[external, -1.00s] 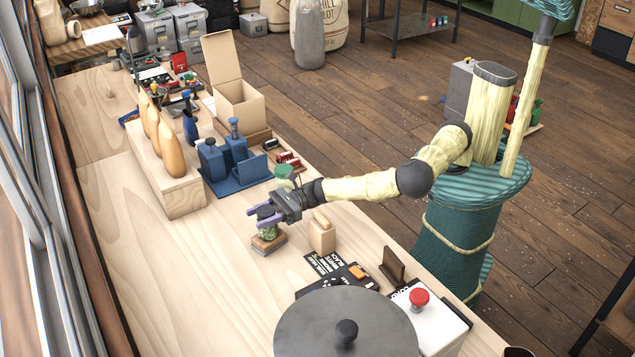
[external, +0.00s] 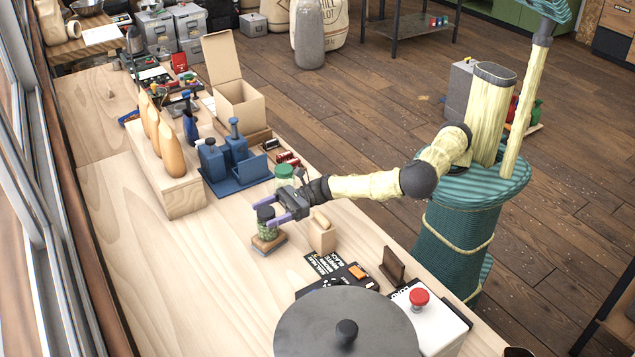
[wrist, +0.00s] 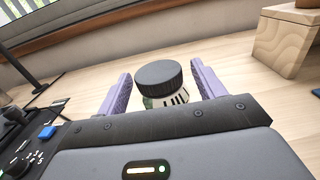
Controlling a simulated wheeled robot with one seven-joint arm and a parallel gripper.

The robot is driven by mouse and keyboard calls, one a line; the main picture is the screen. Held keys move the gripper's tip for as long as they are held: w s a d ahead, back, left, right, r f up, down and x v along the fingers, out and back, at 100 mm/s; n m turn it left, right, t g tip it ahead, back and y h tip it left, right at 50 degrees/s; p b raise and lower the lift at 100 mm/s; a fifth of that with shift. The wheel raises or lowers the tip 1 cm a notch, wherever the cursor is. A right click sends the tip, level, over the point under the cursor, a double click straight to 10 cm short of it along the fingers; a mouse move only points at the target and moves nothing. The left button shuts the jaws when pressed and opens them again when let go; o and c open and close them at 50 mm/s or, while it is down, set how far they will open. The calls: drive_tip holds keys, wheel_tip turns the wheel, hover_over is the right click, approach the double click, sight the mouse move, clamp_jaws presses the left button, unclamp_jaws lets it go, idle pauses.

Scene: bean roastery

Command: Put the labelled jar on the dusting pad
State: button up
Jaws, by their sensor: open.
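The labelled jar (external: 266,222) has a dark lid and green contents. It stands upright on a small brown pad (external: 270,245) on the bench, which I take to be the dusting pad. My gripper (external: 272,208) is open, with its purple fingers on either side of the jar near the lid. In the wrist view the jar's dark lid (wrist: 160,74) and part of a striped white label show between and ahead of the spread fingers (wrist: 161,82). Contact between fingers and jar cannot be made out. The pad is hidden in the wrist view.
A green-lidded jar (external: 285,173) stands just behind my gripper. A small wooden block (external: 322,236) is close on the right. A blue stand (external: 235,165) is farther back. A large grey round lid (external: 345,325) is in front. The bench left of the pad is clear.

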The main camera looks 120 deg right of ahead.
drive_tip(key=s+b, duration=0.1)
drive_tip(key=s, duration=0.8)
drive_tip(key=shift+s, duration=0.2)
